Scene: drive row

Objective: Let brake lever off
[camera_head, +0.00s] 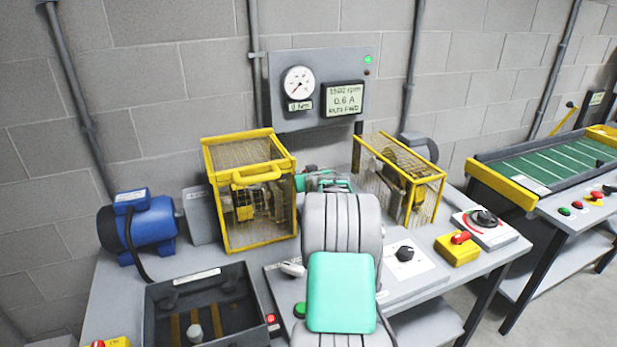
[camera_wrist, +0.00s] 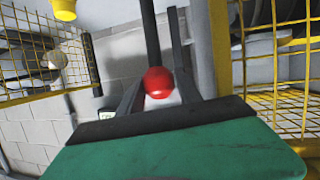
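In the wrist view, a red ball knob (camera_wrist: 158,82) sits on a dark rod (camera_wrist: 151,35) that runs up out of the picture; it looks like the brake lever. My gripper (camera_wrist: 160,60) has two dark fingers standing apart, one on each side of the knob. The knob appears between them or just beyond, and I cannot tell whether either finger touches it. My gripper looks open. In the head view my own arm covers the lever and my fingers, and the lever's foot is hidden.
Yellow-framed mesh guards stand on the left (camera_head: 250,190) and right (camera_head: 399,178) of my arm. A wall panel (camera_head: 321,88) carries a dial and a display reading about 1502 rpm. A blue motor (camera_head: 150,228), an open dark tray (camera_head: 155,308) and a yellow switch box (camera_head: 457,249) crowd the bench.

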